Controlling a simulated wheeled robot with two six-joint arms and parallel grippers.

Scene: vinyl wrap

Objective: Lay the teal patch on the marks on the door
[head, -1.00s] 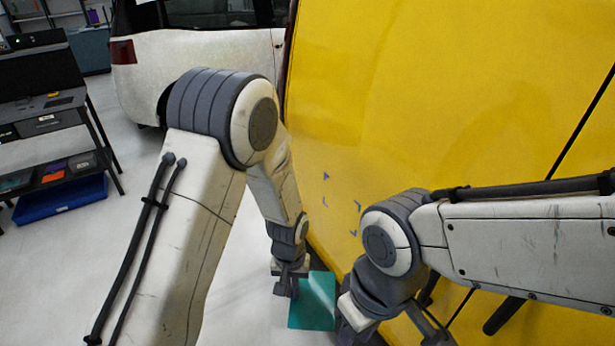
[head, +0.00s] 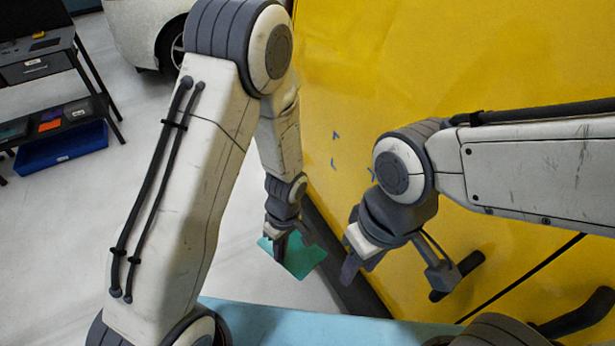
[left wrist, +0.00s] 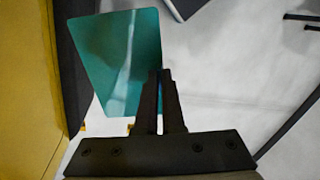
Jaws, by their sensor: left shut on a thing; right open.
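My left gripper (head: 283,236) is shut on the teal patch (head: 305,258), holding it by one edge in the air beside the door. In the left wrist view the patch (left wrist: 117,60) extends beyond the shut fingers (left wrist: 160,85), with a pale sheen across it. The yellow door (head: 450,60) fills the right of the head view. Small blue corner marks (head: 334,150) show on it, above and to the right of the patch; my right arm may hide others. My right gripper (head: 352,262) is open and empty, close to the door and right of the patch.
A light blue surface (head: 300,325) spans the bottom of the head view. A dark cart with a blue bin (head: 62,150) stands at left. Pale floor (head: 150,120) is open between.

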